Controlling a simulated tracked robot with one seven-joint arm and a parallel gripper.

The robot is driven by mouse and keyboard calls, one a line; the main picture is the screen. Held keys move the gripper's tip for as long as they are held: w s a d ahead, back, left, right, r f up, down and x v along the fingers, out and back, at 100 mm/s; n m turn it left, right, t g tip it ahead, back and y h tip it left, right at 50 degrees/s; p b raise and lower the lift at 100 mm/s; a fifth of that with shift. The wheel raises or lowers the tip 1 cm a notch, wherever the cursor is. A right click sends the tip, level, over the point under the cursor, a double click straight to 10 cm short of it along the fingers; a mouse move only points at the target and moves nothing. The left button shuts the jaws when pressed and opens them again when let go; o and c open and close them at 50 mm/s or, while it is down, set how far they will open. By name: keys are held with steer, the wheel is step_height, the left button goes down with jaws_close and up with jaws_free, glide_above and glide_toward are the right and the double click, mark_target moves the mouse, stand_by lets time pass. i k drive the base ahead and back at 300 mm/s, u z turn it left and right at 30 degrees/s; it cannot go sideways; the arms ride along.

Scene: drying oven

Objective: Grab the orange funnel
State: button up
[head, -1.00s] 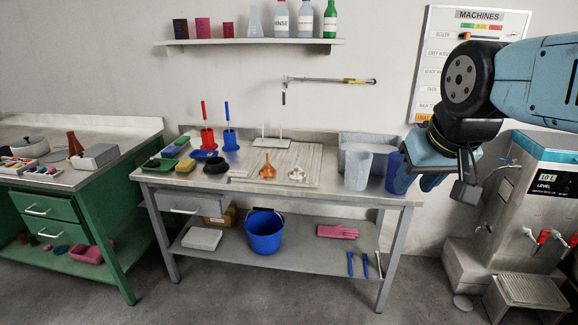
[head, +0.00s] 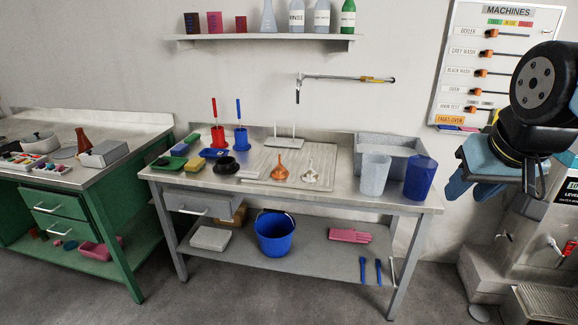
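The orange funnel (head: 280,172) stands on the ribbed drainboard of the grey metal sink bench (head: 345,193), in the middle of the head view. A pale metallic funnel (head: 311,172) stands just right of it. My gripper (head: 455,192) is at the right, well apart from the orange funnel, with its blue fingers pointing down and left. I see the fingers from the side, and the gap between them is not clear.
A grey tumbler (head: 374,174) and a blue tumbler (head: 420,178) stand between my gripper and the funnels. A black round item (head: 227,165) sits left of the orange funnel. A wall tap (head: 345,79) hangs above the bench. Floor in front is clear.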

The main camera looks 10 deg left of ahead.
mark_target(279, 172)
steer(key=i, duration=0.9)
steer(key=u, duration=0.05)
